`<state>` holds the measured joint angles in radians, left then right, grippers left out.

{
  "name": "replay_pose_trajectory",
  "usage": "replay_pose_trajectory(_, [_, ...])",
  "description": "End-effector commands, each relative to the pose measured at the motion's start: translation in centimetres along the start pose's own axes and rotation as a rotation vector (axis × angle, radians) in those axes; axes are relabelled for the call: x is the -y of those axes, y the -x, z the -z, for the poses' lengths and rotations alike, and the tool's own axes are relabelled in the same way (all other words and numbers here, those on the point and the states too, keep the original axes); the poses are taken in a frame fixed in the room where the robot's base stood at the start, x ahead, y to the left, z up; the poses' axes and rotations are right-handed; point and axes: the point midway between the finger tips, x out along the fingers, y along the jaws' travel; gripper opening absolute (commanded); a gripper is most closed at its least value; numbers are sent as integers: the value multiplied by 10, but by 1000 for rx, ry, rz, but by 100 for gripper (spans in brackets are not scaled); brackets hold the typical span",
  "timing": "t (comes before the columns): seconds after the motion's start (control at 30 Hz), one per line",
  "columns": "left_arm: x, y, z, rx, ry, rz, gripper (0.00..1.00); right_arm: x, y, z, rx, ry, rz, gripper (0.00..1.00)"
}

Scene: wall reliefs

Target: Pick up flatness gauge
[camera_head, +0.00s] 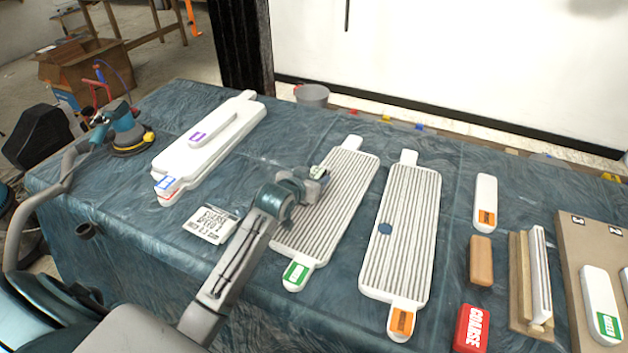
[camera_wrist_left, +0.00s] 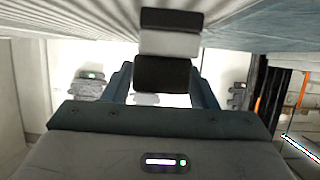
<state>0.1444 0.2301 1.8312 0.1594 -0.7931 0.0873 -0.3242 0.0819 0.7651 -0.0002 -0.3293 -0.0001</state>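A small block with dark and white bands (camera_wrist_left: 168,45) sits between the two fingers of my left gripper (camera_wrist_left: 163,88) in the left wrist view, and the fingers look closed on its sides. No readable label shows that it is the flatness gauge. In the head view my left gripper (camera_head: 316,178) is over the upper part of the ribbed board with the green tag (camera_head: 322,212). A small pale piece (camera_head: 318,172) shows at its fingertips there. How far it is above the board is hard to tell. My right gripper is not in view.
A second ribbed board with an orange tag (camera_head: 402,265) lies to the right. Stacked white boards (camera_head: 225,138) and a sander (camera_head: 127,135) are at left. Several small blocks and a red COARSE block (camera_head: 472,328) lie right.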

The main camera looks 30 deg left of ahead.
Motion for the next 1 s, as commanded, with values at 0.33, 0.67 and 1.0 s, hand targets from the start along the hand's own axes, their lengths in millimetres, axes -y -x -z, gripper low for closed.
replay_pose_trajectory(0.33, [0, 0, 0, -1, 0, 0, 11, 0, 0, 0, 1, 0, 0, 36])
replay_pose_trajectory(0.67, [0, 6, 15, -5, 0, 0, 11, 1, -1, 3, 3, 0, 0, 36])
replay_pose_trajectory(1.0, [3, 51, 19, -1, -5, 0, 11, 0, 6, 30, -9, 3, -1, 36])
